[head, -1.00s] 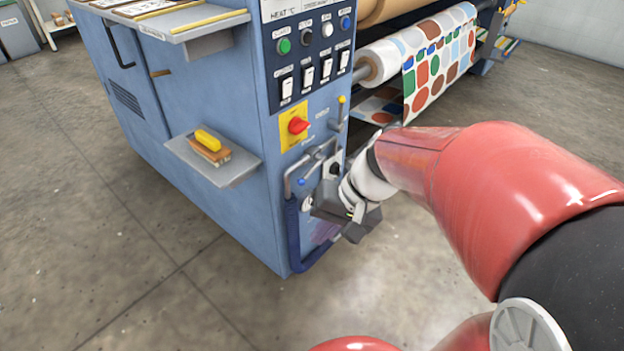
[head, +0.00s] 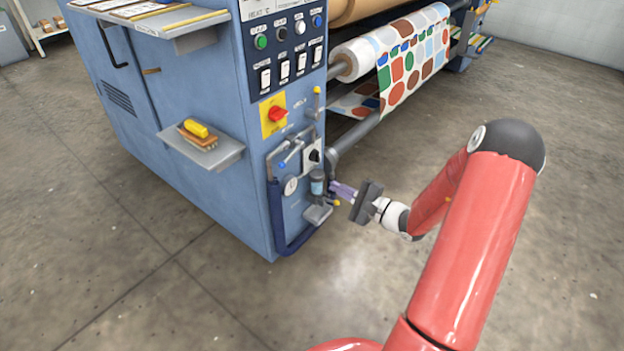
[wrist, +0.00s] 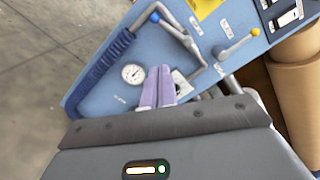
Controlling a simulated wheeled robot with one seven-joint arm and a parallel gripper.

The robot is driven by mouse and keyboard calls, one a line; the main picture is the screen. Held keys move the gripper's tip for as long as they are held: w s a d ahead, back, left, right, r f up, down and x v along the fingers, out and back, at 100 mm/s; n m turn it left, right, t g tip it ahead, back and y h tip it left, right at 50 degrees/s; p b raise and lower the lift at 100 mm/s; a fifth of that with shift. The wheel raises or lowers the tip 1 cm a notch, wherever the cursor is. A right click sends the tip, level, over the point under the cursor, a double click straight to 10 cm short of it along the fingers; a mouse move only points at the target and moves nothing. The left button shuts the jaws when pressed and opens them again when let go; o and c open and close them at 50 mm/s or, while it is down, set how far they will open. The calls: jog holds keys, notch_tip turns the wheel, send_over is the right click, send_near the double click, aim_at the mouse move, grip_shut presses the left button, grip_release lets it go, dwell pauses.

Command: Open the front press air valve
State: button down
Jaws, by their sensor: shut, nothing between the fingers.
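On the lower end panel of the blue press, a lever with a blue tip (head: 283,164) sits on grey piping above a round gauge (head: 291,186). Higher up is a lever with a yellow tip (head: 317,91). Their labels are too small to read, so I cannot tell which is the front press air valve. The blue tip (wrist: 155,17) and yellow tip (wrist: 255,32) also show in the wrist view. My gripper (head: 333,186), with purple fingers shut and empty, points at the panel from the right. In the wrist view, its fingertips (wrist: 160,70) appear beside the gauge, below both levers.
A dark blue hose (head: 276,225) loops along the panel's lower edge. A small shelf (head: 222,154) with a brush juts out at the left. The floor in front is clear.

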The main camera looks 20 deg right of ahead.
jog(key=p, duration=0.1)
send_near(291, 154)
notch_tip(291, 154, down, 4)
jog(key=w+a, duration=0.2)
jog(key=w, duration=0.1)
jog(key=shift+w+a+r+p, duration=0.1)
jog(key=shift+a+r, duration=0.2)
jog(key=shift+a, duration=0.3)
jog(key=shift+s+a+r+p, duration=0.1)
jog(key=shift+a+r, duration=0.2)
jog(key=shift+a, duration=0.35)
jog(key=shift+w+a+r+p, duration=0.1)
jog(key=shift+a+r, duration=0.2)
jog(key=shift+a, duration=0.3)
jog(key=shift+s+a+r+m+b, duration=0.15)
jog(key=shift+r+m+b, duration=0.1)
jog(key=shift+r, duration=0.3)
jog(key=shift+s+a+r+m+b, duration=0.1)
jog(key=shift+r+m+b, duration=0.15)
jog(key=shift+r, duration=0.3)
